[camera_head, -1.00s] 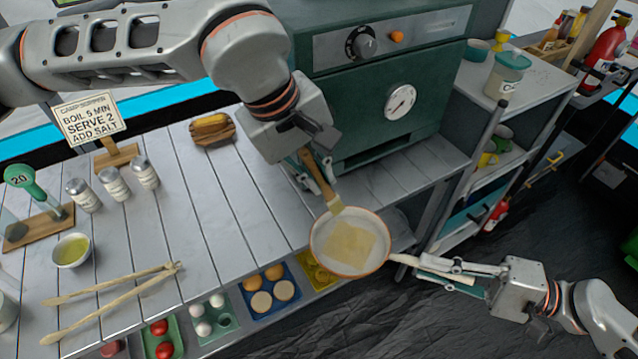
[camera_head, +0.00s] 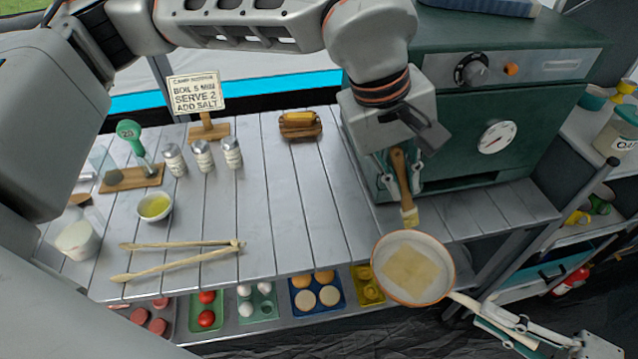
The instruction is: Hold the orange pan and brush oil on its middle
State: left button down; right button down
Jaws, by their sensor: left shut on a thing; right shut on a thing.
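The pan (camera_head: 441,264) has a pale inside and an orange rim. It is held level off the front edge of the table, with a square yellowish oil patch (camera_head: 411,270) on its middle. My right gripper (camera_head: 505,325) is shut on the pan's pale handle (camera_head: 478,307) at the lower right. My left gripper (camera_head: 403,170) is shut on the wooden handle of the brush (camera_head: 402,178). The brush points down and its pale bristles (camera_head: 410,217) are just above the pan's far rim; I cannot tell whether they touch it. A bowl of yellow oil (camera_head: 155,207) stands on the left.
Wooden tongs (camera_head: 180,258) lie on the table (camera_head: 285,215). Several shakers (camera_head: 203,156) and a sign (camera_head: 196,93) stand behind. A green oven (camera_head: 500,140) is behind the pan. Trays of food (camera_head: 317,291) sit on the lower shelf.

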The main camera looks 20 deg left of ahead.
dwell(0.3)
jog(key=c, duration=2)
grip_release()
jog(key=shift+o, duration=0.2)
